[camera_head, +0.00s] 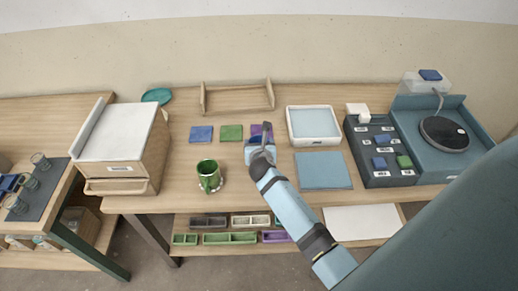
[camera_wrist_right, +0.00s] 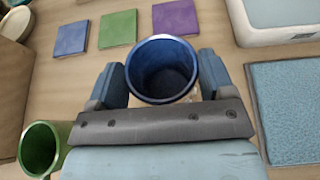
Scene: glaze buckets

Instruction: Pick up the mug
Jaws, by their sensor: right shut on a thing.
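A dark blue mug (camera_wrist_right: 164,70) stands between the two fingers of my right gripper (camera_wrist_right: 164,82) in the right wrist view. The fingers press on it from both sides, and its open rim faces the camera. Its handle does not show. In the head view my right gripper (camera_head: 261,147) is over the middle of the table, and the wrist hides most of the blue mug. I cannot tell whether the mug's base touches the table. A green mug (camera_head: 208,175) stands upright to the left, apart from the gripper; it also shows in the right wrist view (camera_wrist_right: 40,148). My left gripper is out of view.
Blue (camera_head: 201,134), green (camera_head: 231,132) and purple (camera_head: 266,129) tiles lie behind the mugs. A white-rimmed tray (camera_head: 314,141) and a blue mat (camera_head: 323,171) lie to the right. A wooden box (camera_head: 125,145) stands left. A turntable (camera_head: 443,135) sits far right.

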